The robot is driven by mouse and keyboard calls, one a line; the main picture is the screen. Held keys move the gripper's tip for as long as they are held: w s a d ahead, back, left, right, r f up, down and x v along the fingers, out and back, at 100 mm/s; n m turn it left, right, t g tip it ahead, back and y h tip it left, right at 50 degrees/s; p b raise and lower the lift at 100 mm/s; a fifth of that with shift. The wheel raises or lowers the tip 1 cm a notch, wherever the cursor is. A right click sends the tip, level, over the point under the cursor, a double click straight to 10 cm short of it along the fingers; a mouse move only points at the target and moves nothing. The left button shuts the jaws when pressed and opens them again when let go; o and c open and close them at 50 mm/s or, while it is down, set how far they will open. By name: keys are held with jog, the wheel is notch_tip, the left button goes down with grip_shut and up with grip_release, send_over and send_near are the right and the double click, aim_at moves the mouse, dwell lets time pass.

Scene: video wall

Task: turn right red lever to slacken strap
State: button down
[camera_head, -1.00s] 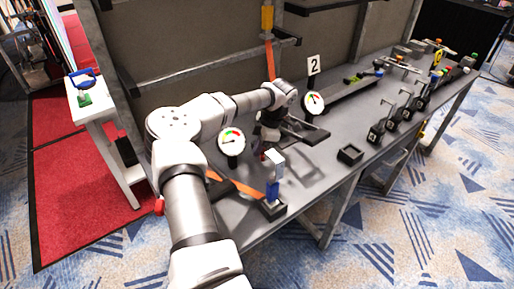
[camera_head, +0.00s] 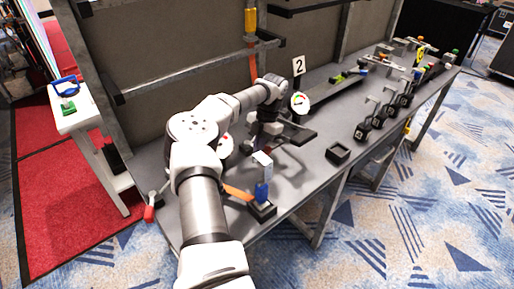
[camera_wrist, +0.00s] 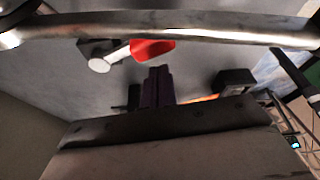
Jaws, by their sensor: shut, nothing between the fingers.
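A red-handled lever (camera_head: 149,213) lies at the left end of the grey workbench (camera_head: 285,210), left of my arm. In the wrist view a red handle (camera_wrist: 152,48) with a pale round end shows beyond my fingertips, partly behind a metal bar; I cannot tell whether it is the same lever. My gripper (camera_wrist: 158,72) is shut and empty, its dark fingers apart from the red handle. In the head view my gripper (camera_head: 252,147) is low over the bench and hard to make out.
A blue-and-white upright piece (camera_head: 262,176) stands close right of my arm. A dial gauge (camera_head: 300,103) sits below the "2" sign (camera_head: 299,66); another gauge (camera_head: 226,146) is mostly hidden by my arm.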

jog(key=shift+s+d, duration=0.1)
jog(key=shift+d, duration=0.65)
